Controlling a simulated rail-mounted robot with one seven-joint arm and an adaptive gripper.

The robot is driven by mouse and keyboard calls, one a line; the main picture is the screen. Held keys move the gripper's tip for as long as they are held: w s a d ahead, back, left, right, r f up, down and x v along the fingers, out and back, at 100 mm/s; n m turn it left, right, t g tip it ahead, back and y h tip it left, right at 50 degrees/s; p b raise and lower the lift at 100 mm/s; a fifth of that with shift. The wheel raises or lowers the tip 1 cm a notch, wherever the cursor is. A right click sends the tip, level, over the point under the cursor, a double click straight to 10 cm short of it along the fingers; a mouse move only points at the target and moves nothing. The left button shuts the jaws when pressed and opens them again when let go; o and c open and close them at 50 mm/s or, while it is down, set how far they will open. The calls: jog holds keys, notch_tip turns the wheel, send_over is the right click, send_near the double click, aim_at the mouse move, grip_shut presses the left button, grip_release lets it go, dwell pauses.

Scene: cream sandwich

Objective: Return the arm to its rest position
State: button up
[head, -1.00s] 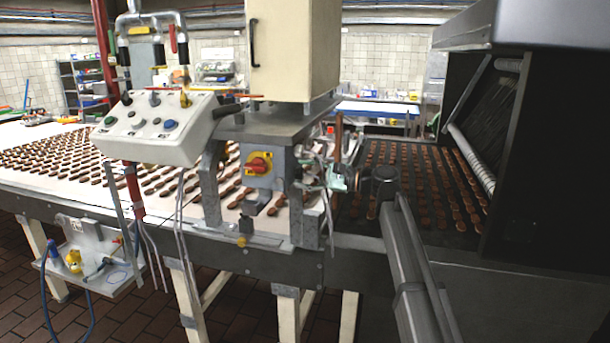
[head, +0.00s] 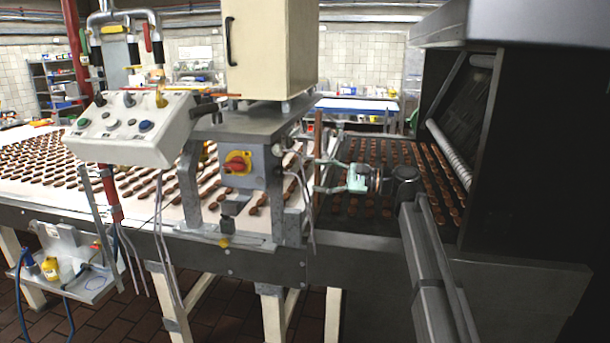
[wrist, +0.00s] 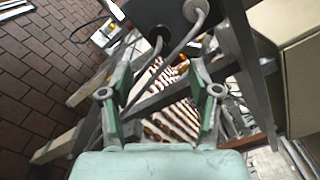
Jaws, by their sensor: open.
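My arm reaches in from the lower right of the head view, with its mint-green gripper (head: 322,175) pointing left beside the depositor machine (head: 250,150). In the wrist view my gripper (wrist: 160,82) has its two green-padded fingers spread wide. Nothing shows held between them. Behind the gap are machine parts, a slanted frame and the white belt with rows of brown biscuits. In the head view the gripper hangs over or near the dark belt (head: 352,222). Its exact distance to the machine's side cannot be told.
A white belt (head: 125,200) with many biscuits runs left of the machine. A control box (head: 135,127) hangs in front. A dark hooded unit (head: 500,190) stands at the right. A small tray (head: 85,280) sits low at left. Brick-tiled floor (wrist: 40,75) is open below.

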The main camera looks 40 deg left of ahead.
jog(key=shift+v, duration=0.8)
